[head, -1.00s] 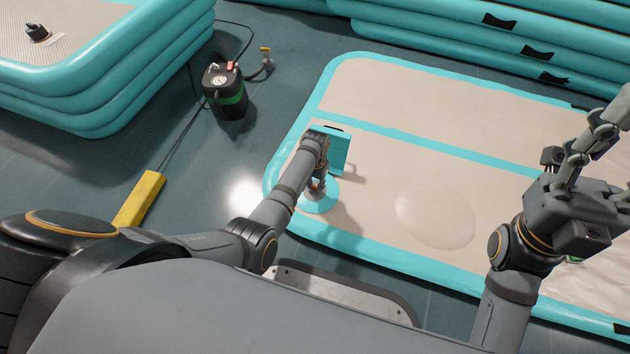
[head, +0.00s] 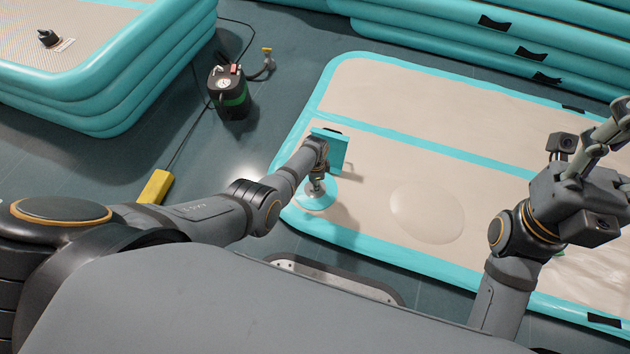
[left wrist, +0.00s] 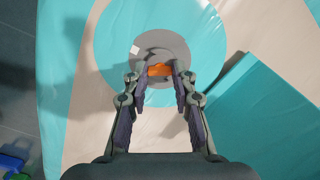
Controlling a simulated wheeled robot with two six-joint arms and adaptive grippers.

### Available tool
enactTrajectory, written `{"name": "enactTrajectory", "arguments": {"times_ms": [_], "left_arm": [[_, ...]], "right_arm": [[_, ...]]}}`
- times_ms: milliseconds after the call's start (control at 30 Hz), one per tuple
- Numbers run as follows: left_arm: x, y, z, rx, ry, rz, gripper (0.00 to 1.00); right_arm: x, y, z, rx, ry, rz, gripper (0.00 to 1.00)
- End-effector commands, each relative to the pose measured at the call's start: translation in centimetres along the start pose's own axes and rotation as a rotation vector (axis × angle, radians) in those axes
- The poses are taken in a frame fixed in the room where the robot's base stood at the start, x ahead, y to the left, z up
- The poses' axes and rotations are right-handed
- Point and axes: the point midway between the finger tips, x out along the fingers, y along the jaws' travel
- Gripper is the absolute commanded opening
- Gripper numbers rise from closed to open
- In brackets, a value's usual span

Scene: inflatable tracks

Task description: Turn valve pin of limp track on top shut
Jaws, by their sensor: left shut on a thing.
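The limp track (head: 480,180) lies on the floor, beige with a turquoise rim and a low bulge on its surface. Near its front left corner is a round turquoise patch (head: 313,203). In the left wrist view, a grey valve (left wrist: 150,42) sits in the patch, with a small white mark and an orange valve pin (left wrist: 160,69) at its centre. My left gripper (head: 317,188) points down at the patch, its fingertips (left wrist: 160,82) shut on the pin from either side.
A turquoise flap (head: 340,150) stands up beside my left wrist. A black and green pump (head: 229,92) and a yellow bar (head: 155,186) are on the floor to the left. Stacked tracks stand at the back left (head: 130,85) and along the back (head: 470,40).

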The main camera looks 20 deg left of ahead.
Motion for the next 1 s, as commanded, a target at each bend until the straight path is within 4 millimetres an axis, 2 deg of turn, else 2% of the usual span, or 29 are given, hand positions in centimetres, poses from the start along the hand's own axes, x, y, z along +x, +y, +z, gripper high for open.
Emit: {"name": "enactTrajectory", "arguments": {"times_ms": [500,1000], "left_arm": [[-0.07,0.00,-0.14,0.410,0.003,-0.001,0.00],[-0.04,0.00,-0.19,0.550,0.004,-0.002,0.00]], "right_arm": [[0.86,0.09,-0.07,0.006,0.000,-0.002,0.50],[0.97,0.10,-0.07,0.008,-0.001,-0.002,0.50]]}}
